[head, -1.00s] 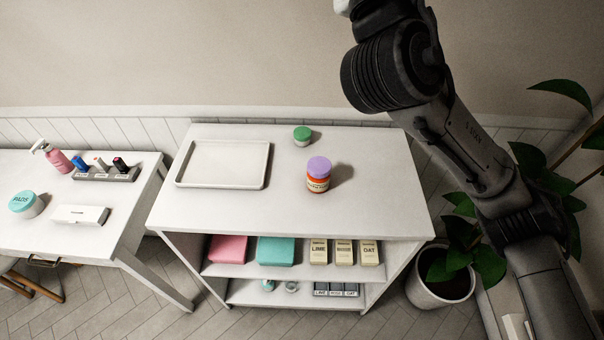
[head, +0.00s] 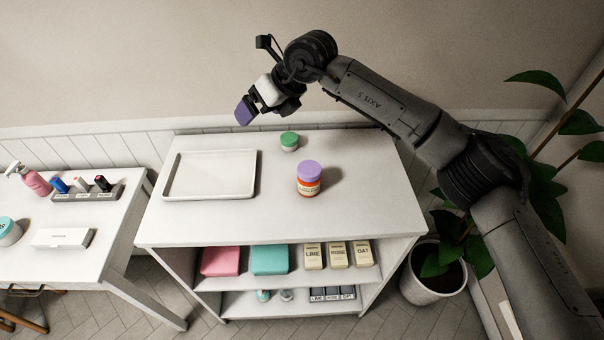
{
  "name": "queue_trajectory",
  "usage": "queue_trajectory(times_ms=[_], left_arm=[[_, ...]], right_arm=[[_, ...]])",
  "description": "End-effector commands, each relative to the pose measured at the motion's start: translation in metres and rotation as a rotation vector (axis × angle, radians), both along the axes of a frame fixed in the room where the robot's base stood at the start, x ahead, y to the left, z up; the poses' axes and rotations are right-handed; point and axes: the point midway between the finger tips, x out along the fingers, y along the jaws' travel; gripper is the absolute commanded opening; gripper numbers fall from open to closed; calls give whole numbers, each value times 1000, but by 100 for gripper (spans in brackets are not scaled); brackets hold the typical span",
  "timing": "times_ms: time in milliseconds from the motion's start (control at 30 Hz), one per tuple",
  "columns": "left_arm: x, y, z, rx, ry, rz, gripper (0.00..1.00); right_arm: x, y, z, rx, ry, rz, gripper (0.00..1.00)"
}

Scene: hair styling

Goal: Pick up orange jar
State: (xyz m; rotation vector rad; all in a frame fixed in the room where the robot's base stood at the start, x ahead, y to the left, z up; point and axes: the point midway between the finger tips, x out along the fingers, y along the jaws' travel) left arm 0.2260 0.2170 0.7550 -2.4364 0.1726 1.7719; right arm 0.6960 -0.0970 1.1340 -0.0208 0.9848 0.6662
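The orange jar (head: 309,188) has a purple lid and a pale label band. It stands upright on the white table top (head: 225,222), right of the middle. My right gripper (head: 246,112) is in the air above the back of the table, up and to the left of the jar and apart from it. One purple-tipped finger shows clearly. The other finger is hard to make out, so I cannot tell how far it is open. My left gripper is not in view.
A small green-lidded jar (head: 289,141) stands behind the orange jar. An empty white tray (head: 210,194) lies to the left. Shelves below hold boxes, including a teal box (head: 269,260). A side table (head: 84,215) is at left, a potted plant (head: 434,285) at right.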

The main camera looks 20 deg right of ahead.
Motion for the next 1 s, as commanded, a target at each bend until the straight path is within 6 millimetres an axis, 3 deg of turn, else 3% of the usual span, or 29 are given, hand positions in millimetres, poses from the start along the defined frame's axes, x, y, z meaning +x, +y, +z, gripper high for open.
queue_trajectory(times_ms=[200, 400, 567, 1000], left_arm=[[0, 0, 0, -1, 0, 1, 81], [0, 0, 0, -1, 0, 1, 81], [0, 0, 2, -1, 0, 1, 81], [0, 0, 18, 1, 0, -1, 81]], right_arm=[[-28, -52, -30, -334, 234, -71, 94], [-51, -77, -36, -487, 388, -106, 94], [-60, -85, -41, -531, 445, -128, 94], [-59, -85, -107, -523, 446, -143, 94]])
